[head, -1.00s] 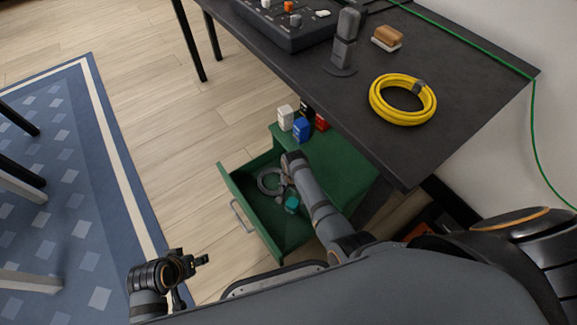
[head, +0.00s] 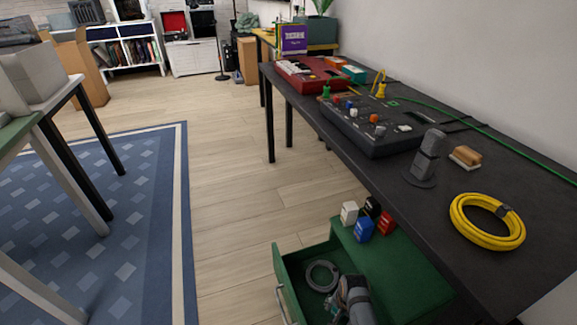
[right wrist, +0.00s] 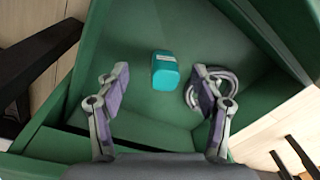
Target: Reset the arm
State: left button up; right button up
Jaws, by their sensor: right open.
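My right gripper (right wrist: 160,72) is open and empty in the right wrist view, its two fingers spread over the inside of an open green drawer (right wrist: 130,35). A small teal container (right wrist: 165,72) lies on the drawer floor ahead, in line with the gap between the fingers. A coiled grey cable (right wrist: 226,82) lies beyond the right finger, partly hidden by it. In the head view my right arm reaches down into the drawer (head: 287,290) beside the grey cable (head: 321,274). My left gripper is not in view.
The drawer belongs to a green cabinet (head: 395,270) with several small coloured boxes on top, including a blue one (head: 364,229).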

jog(key=s+d+r+n+t, duration=0.35)
jog(key=s+r+n, duration=0.45)
jog(key=s+r, duration=0.5)
pick_arm(q)
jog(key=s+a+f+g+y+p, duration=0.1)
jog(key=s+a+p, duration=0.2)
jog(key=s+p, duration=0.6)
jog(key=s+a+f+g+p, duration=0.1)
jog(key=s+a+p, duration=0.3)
jog(key=p, duration=1.8)
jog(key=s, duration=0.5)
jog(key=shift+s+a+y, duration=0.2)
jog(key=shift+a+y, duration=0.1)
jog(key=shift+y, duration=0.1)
pick_arm(e)
jog(key=s+d+f+g, duration=0.1)
jog(key=s+d, duration=0.1)
jog(key=s, duration=0.4)
jog(key=s+d+f+g, duration=0.1)
jog(key=s+d, duration=0.2)
jog(key=s, duration=0.3)
jog(key=s+d+f+g+h, duration=0.1)
jog(key=s+d, duration=0.1)
jog(key=s, duration=0.4)
jog(key=shift+s+d+f, duration=0.2)
jog(key=shift+s+d, duration=0.2)
